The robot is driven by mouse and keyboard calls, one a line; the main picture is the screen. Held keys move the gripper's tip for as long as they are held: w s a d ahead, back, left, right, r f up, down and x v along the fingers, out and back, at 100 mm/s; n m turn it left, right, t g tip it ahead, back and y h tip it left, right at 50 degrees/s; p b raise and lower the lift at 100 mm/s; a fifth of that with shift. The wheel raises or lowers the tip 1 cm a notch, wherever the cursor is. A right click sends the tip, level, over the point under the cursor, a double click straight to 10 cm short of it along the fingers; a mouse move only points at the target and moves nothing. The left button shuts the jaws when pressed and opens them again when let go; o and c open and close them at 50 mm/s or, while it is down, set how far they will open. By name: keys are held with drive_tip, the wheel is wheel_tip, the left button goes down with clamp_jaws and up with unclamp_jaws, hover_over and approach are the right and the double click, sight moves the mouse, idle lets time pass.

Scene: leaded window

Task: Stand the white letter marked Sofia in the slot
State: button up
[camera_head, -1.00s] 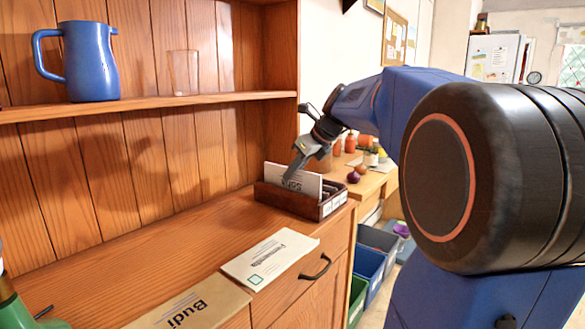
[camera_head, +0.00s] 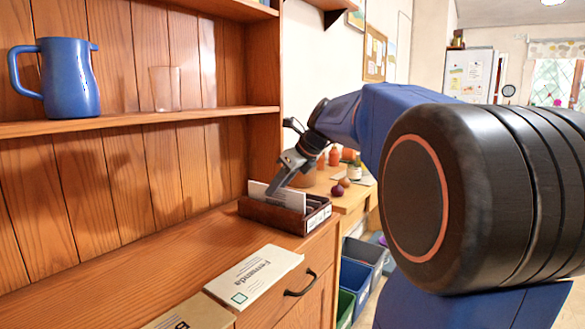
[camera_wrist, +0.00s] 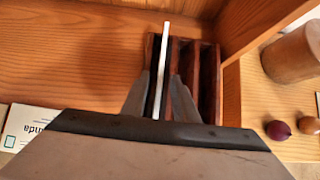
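The white letter marked Sofia (camera_head: 259,190) stands on edge in the dark wooden letter rack (camera_head: 270,216), in its leftmost slot as the wrist view shows it. Its name is hidden now by my gripper. In the wrist view the letter (camera_wrist: 162,70) is a thin white upright strip between my fingers. My gripper (camera_wrist: 161,92) straddles it, with a narrow dark gap visible on the left side; the fingers look parted. In the head view my gripper (camera_head: 272,188) reaches down at the rack. The other slots lie right of the letter.
The Fernanda letter (camera_head: 254,275) and a brown envelope (camera_head: 192,312) lie flat on the cabinet top. A blue jug (camera_head: 70,78) and a glass (camera_head: 165,88) stand on the shelf above. A purple onion (camera_wrist: 278,130) lies on the side table. The wood between rack and letters is clear.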

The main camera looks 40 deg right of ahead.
drive_tip(key=v, duration=1.6)
drive_tip(key=shift+r, duration=0.2)
drive_tip(key=shift+s+d, duration=0.1)
drive_tip(key=shift+s, duration=0.1)
